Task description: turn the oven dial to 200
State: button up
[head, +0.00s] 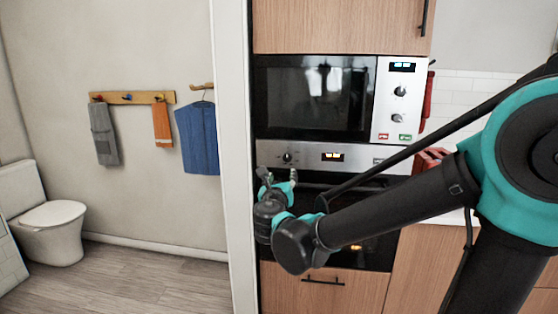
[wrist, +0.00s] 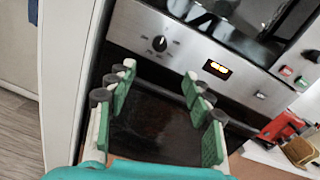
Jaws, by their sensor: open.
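The oven dial (head: 287,157) is a small dark round knob at the left of the oven's steel control panel (head: 357,157). In the wrist view the dial (wrist: 159,43) has faint marks around it, too small to read. An orange lit display (wrist: 217,69) sits to its right; it also shows in the head view (head: 333,157). My gripper (head: 278,177) is open and empty, just below and in front of the panel. In the wrist view its green-padded fingers (wrist: 157,85) are spread apart, with the dial beyond and between them, not touched.
A microwave (head: 315,97) with its own knobs sits above the oven. A white wall edge (head: 234,150) stands close on the left. On the counter at right are a red object (wrist: 278,127) and a brownish item (wrist: 300,151). The dark oven door (wrist: 150,128) lies below the panel.

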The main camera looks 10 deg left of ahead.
aim_at(287, 158)
jog(key=w, duration=1.7)
jog(key=c, duration=1.2)
